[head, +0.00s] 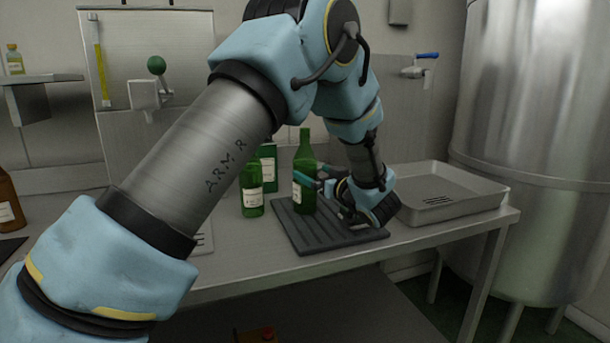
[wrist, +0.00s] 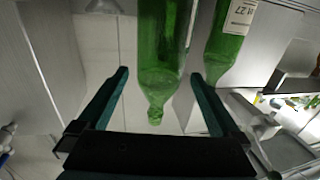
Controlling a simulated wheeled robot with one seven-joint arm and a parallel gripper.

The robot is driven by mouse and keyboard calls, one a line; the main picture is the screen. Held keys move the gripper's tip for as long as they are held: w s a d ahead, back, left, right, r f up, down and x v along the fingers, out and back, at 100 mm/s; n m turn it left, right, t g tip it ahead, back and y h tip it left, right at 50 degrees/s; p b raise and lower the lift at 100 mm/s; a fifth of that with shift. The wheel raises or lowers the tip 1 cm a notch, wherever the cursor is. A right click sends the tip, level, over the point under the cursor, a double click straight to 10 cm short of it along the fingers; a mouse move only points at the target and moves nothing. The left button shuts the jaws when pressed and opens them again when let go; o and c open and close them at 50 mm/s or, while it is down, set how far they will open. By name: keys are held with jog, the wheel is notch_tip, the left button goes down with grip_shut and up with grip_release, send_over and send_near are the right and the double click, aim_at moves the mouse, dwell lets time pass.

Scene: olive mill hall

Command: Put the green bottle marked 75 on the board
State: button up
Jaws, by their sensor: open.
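A green bottle (head: 304,152) with a pale label stands upright on the dark grooved board (head: 340,240), near its back left part. My gripper (head: 308,178) is at this bottle, its teal fingers open on either side of the body. In the wrist view the bottle (wrist: 162,50) shows neck down between the open fingers (wrist: 160,76), with a gap on both sides. Its number cannot be read. A second green bottle (wrist: 222,45) with a partly visible label is to the right there.
Other green bottles, a shorter one (head: 252,193) and one behind it (head: 268,160), stand left of the board. A shallow metal tray (head: 450,200) is right of the board. A brown bottle (head: 8,205) is at the far left. A large steel tank (head: 530,130) stands at right.

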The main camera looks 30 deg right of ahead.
jog(key=shift+s+d+b, duration=0.15)
jog(key=shift+s+b, duration=0.25)
jog(key=shift+s, duration=1.75)
